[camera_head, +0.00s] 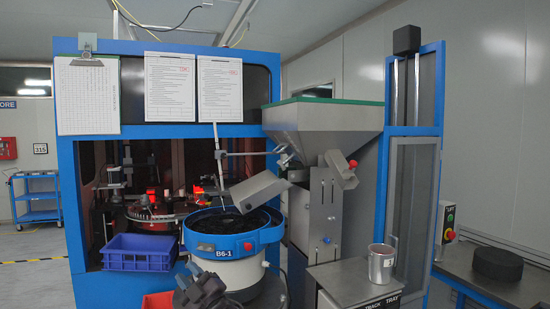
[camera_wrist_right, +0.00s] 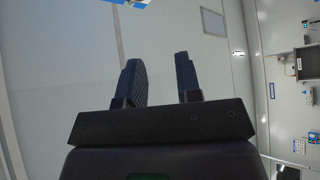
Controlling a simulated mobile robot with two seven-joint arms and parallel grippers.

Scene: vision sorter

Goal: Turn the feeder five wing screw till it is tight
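A blue-rimmed feeder bowl (camera_head: 184,236) labelled B6-1 stands in front of the blue-framed machine, with dark contents inside. A red knob (camera_head: 248,246) shows on its front rim. I cannot make out a wing screw or a feeder marked five. My right gripper (camera_head: 198,287) is low in the head view, in front of the bowl's base and apart from its rim as far as I can tell. In the right wrist view the two dark fingers (camera_wrist_right: 160,75) are spread with an empty gap, facing pale wall or ceiling panels. My left gripper is not in view.
A blue bin (camera_head: 138,259) is left of the bowl, with a red bin (camera_head: 158,300) below. A grey hopper (camera_head: 315,117) and chute stand right of the bowl. A metal mug (camera_head: 381,263) sits on the track tray stand (camera_head: 340,281). A side bench (camera_head: 490,282) holds a black disc (camera_head: 497,264).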

